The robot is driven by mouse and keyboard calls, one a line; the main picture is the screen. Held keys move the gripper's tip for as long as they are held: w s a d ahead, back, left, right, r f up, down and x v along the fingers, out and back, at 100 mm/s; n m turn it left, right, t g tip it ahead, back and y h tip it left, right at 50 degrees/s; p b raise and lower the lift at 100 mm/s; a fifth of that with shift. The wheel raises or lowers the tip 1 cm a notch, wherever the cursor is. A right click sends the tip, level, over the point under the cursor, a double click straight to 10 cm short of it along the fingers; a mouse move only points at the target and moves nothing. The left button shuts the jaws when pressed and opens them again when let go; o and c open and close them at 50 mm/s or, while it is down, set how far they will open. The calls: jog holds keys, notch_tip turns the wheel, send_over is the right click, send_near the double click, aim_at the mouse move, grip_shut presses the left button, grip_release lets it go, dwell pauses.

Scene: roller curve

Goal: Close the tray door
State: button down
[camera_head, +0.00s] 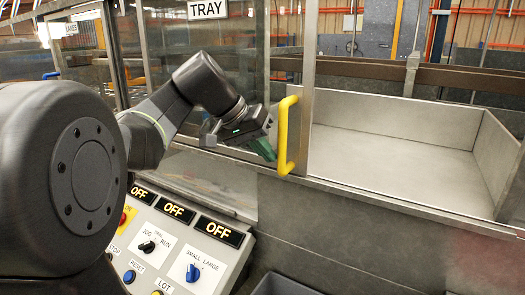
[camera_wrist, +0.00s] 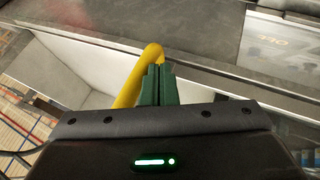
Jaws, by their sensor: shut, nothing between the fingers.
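The tray door is a clear sliding panel (camera_head: 240,60) with a metal edge post and a yellow handle (camera_head: 285,135). A "TRAY" sign (camera_head: 207,9) is at its top. To the right of the handle the opening is uncovered and the grey tray (camera_head: 400,160) shows. My gripper (camera_head: 268,152) is shut and empty, its green fingertips just left of the handle's lower part. In the wrist view the shut fingers (camera_wrist: 159,85) overlap the yellow handle (camera_wrist: 135,80); I cannot tell whether they touch it.
A control panel (camera_head: 180,225) with knobs, buttons and several "OFF" displays stands below the door, at the lower left. A metal ledge (camera_head: 400,208) runs along the front of the tray. A dark bin (camera_head: 285,286) is at the bottom.

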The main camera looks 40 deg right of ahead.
jog(key=s+d+p, duration=0.2)
jog(key=s+d, duration=0.3)
jog(key=s, duration=0.7)
jog(key=s+d+p, duration=0.2)
jog(key=s+d, duration=0.3)
jog(key=s, duration=0.8)
jog(key=s+d+p, duration=0.2)
jog(key=s+d, duration=0.3)
jog(key=s, duration=0.7)
jog(key=shift+s+d, duration=0.3)
jog(key=shift+s, duration=0.05)
jog(key=shift+w, duration=0.15)
